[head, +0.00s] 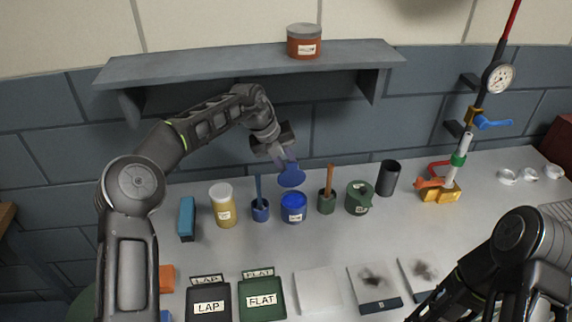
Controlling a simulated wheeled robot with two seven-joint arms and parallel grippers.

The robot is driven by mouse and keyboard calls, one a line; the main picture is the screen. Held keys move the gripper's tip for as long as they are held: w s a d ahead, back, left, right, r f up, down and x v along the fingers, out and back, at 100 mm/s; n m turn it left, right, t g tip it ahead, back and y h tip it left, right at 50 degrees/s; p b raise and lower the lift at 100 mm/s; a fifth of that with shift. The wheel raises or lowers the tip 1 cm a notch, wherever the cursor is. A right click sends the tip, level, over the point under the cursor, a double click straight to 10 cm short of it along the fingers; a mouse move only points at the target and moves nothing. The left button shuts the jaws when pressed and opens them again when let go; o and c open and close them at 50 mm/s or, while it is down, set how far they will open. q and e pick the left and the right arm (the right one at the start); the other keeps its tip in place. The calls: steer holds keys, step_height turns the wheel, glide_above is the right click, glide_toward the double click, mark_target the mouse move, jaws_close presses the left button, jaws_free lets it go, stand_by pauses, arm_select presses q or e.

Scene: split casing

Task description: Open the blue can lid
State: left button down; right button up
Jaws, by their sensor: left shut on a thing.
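The blue can (293,212) stands upright on the bench in the head view, with a pale label on its front. Its top shows a darker blue round inside a rim, so it looks open. My left gripper (285,163) is above and slightly behind the can. It is shut on the blue lid (292,177), a blue disc held tilted above the can and apart from it. The fingers hide the lid's upper edge. My right arm shows at the lower right, but its gripper is not in view.
A yellow jar (223,210) and green can (358,203) stand farther out. A shelf (240,67) overhangs behind. Trays (263,314) lie in front.

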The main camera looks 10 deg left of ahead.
arm_select(q)
steer(key=shift+w+f, duration=0.1)
stand_by(0.3)
steer(key=c, duration=1.3)
jaws_free()
steer(key=shift+s+a+r+b, duration=0.2)
steer(key=shift+s+a+b, duration=0.75)
steer(key=shift+a, duration=0.8)
steer(key=shift+s+a+r+b, duration=0.2)
steer(key=shift+s+a+b, duration=0.3)
steer(key=shift+s+a, duration=1.05)
steer(key=shift+s+a+r+b, duration=0.2)
steer(key=shift+s+a+b, duration=0.6)
steer(key=shift+a, duration=1.2)
